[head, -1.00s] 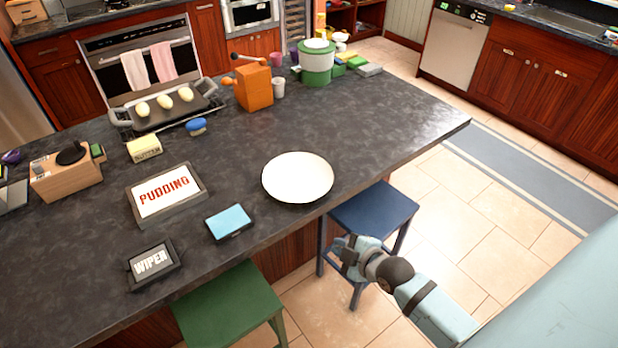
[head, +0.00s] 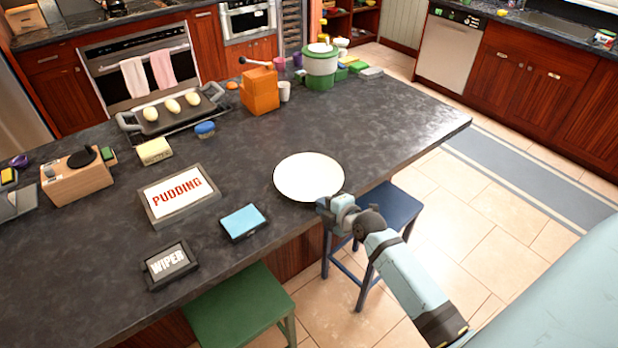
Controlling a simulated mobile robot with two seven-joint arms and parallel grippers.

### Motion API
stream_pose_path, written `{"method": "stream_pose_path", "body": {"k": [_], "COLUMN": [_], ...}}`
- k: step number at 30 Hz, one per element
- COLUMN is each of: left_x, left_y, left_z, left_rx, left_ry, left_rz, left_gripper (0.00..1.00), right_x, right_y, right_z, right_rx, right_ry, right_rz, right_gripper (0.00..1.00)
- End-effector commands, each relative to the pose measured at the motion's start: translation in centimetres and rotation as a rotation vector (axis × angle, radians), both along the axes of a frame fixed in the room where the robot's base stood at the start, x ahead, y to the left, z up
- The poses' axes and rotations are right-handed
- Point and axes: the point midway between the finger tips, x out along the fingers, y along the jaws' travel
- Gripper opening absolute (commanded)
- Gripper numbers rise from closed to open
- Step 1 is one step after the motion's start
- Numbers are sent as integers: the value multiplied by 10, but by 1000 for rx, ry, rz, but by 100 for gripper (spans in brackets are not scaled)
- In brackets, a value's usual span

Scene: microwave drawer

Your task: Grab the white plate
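The white plate (head: 308,176) is round and lies flat on the dark countertop (head: 330,125), close to its front edge. My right gripper (head: 324,205) is at the plate's near right rim, by the counter edge. Its fingers are small and partly hidden by the wrist, so I cannot tell whether they are open or shut, or whether they touch the rim. The plate rests on the counter. My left gripper is not in view.
A blue box (head: 243,222), the pudding box (head: 179,195) and the wiper box (head: 170,264) lie left of the plate. A blue stool (head: 395,207) and a green stool (head: 238,305) stand at the counter's front. The counter right of the plate is clear.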

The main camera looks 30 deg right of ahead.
Motion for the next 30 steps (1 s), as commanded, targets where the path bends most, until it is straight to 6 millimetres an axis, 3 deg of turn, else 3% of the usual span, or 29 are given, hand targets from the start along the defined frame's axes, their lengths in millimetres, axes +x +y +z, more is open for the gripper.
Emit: {"method": "stream_pose_path", "body": {"k": [10,18,21,30], "left_x": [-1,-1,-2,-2], "left_y": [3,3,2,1], "left_z": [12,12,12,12], "left_rx": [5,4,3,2], "left_ry": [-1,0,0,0], "left_rz": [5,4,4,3], "left_gripper": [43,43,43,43], "right_x": [43,46,46,46], "right_y": [8,8,8,8], "right_z": [-13,-16,-16,-15], "right_rx": [2,1,1,0], "right_ry": [-1,0,0,-2], "right_rz": [-2,0,0,0], "right_gripper": [12,12,0,0]}}
